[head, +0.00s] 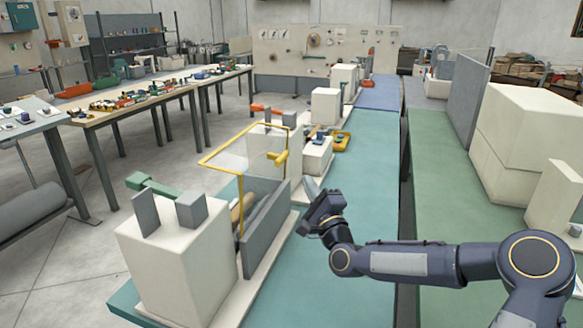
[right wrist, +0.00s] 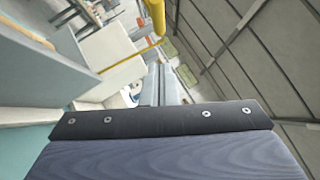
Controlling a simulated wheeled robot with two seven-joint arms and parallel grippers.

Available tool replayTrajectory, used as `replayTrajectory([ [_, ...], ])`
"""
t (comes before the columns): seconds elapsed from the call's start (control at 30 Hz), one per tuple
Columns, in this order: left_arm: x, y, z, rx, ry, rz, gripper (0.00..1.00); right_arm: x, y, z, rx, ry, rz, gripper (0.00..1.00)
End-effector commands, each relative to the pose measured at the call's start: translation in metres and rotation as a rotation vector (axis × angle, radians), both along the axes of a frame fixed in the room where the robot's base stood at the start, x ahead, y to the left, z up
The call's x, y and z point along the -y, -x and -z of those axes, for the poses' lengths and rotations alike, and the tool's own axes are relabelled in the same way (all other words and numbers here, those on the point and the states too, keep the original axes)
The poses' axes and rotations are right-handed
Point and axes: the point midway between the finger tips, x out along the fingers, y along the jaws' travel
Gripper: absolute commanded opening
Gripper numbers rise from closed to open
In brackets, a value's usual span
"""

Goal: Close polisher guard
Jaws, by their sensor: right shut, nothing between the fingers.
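The polisher guard is a clear panel in a yellow frame (head: 224,172) with a thick yellow handle (head: 281,158). It stands raised over the cream machine with grey side plates (head: 268,222) on the teal bench. My right gripper (head: 311,187) is shut and empty, just right of the machine and right of and below the handle, apart from it in the head view. In the right wrist view the fingers (right wrist: 168,88) point away, with a yellow bar (right wrist: 155,16) beyond them at the top. My left gripper is not in view.
A cream block (head: 170,250) stands at the machine's front left. More cream machines (head: 325,105) and a yellow tray (head: 341,141) sit farther along the bench. Large cream boxes (head: 530,130) stand at right. The teal bench top (head: 350,285) near my forearm is clear.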

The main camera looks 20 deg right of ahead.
Motion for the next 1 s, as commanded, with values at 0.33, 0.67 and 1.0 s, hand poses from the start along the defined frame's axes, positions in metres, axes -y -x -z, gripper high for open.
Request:
replayTrajectory([
  [0.33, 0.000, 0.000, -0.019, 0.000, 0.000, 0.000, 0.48, -0.027, -0.041, -0.025, -0.001, 0.000, -0.003, 0.00],
  [0.67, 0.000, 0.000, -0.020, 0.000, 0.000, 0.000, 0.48, -0.033, -0.046, -0.027, -0.001, 0.002, 0.000, 0.00],
  [1.0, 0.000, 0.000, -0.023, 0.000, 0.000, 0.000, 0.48, -0.035, -0.046, -0.030, -0.009, 0.016, 0.001, 0.00],
])
